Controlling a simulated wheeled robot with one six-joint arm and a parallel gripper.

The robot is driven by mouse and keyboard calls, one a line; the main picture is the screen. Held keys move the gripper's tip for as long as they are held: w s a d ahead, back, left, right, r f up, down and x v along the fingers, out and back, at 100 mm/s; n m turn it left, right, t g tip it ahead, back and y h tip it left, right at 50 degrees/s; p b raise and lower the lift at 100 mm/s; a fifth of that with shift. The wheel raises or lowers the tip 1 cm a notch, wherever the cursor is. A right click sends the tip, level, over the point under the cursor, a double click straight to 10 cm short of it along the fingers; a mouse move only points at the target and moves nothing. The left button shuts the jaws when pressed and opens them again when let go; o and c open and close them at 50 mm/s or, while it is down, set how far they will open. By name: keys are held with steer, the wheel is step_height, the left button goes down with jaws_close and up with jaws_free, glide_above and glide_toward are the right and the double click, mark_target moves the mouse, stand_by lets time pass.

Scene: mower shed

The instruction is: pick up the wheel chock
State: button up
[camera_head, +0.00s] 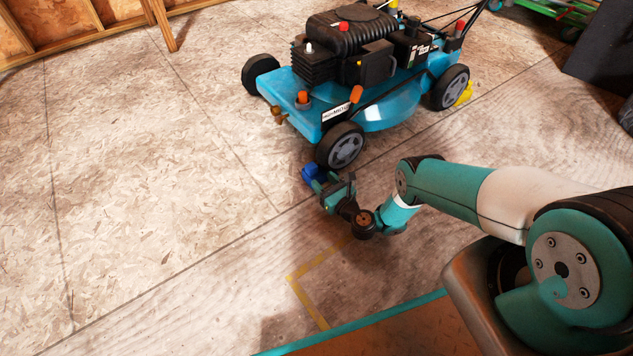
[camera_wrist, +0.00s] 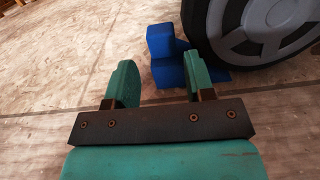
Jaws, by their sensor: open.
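A blue stepped wheel chock (camera_head: 309,172) sits on the floor against the mower's near front wheel (camera_head: 340,146). In the wrist view the chock (camera_wrist: 160,42) stands just beyond my fingers, touching or almost touching the tyre (camera_wrist: 258,28). My gripper (camera_head: 318,184) is low over the floor beside the chock. In the wrist view my gripper (camera_wrist: 160,80) is open and empty. Its right finger overlaps and hides part of the chock; the left finger is clear of it to the left.
The blue mower (camera_head: 385,85) stands just behind the chock. A yellow object (camera_head: 465,93), perhaps another chock, lies by its rear wheel. Yellow tape (camera_head: 309,267) marks the floor nearer me. The board floor to the left is clear. A green cart (camera_head: 560,10) is at the back right.

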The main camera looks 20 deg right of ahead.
mark_target(314, 169)
steer(key=shift+w+a+b, duration=0.25)
steer(key=shift+w+b, duration=0.25)
steer(key=shift+w, duration=0.2)
steer(key=b+x, duration=0.4)
steer(key=shift+f, duration=0.15)
steer(key=shift+w+r, duration=0.35)
steer(key=shift+w, duration=0.2)
steer(key=shift+a, duration=0.1)
jaws_close()
